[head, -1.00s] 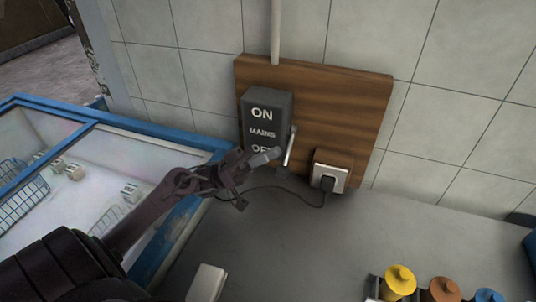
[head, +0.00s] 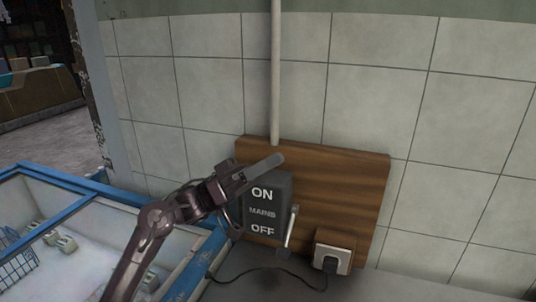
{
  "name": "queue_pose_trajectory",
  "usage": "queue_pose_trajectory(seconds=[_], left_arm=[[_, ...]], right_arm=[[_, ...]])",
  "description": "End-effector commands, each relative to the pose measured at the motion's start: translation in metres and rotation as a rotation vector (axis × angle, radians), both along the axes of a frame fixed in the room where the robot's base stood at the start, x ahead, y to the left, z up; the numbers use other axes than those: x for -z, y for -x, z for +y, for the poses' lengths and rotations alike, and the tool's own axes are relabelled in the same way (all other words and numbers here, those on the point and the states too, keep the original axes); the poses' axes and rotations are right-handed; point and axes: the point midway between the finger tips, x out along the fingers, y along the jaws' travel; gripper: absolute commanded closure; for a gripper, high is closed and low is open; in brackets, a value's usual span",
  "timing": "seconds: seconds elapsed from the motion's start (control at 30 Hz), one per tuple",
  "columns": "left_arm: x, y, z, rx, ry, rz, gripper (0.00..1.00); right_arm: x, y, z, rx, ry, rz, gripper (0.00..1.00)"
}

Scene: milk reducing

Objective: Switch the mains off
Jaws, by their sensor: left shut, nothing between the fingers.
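The dark grey mains switch box (head: 264,212) is fixed to a wooden board on the wall, with ON at the top and OFF at the bottom. Its pale metal lever (head: 290,228) is on the box's right side and slants down, its lower end level with or just below the word OFF. My left gripper (head: 268,164) is shut and empty. It points right across the top of the box, above the word ON, and hides part of the box's upper edge. It is apart from the lever. My right gripper is not in view.
The wooden board (head: 350,190) also carries a socket with a black plug (head: 332,256), whose cable runs left over the grey worktop. A pipe (head: 275,80) rises above the board. A blue-framed chest freezer (head: 90,215) stands at left, under my left arm.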

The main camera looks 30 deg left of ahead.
Motion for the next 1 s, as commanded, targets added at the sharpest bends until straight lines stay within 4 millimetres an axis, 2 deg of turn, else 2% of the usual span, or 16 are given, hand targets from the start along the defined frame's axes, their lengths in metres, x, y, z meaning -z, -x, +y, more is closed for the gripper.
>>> queue_pose_trajectory(seconds=[0.1, 0.23, 1.0], left_arm=[[-0.015, 0.000, 0.000, 0.001, -0.001, -0.002, 1.00], [-0.022, 0.000, 0.000, 0.000, -0.001, 0.000, 1.00], [-0.023, 0.000, 0.000, 0.001, -0.001, 0.001, 1.00]], right_arm=[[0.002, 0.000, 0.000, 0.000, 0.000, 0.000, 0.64], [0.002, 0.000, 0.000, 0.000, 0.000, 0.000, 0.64], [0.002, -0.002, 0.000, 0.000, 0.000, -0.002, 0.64]])
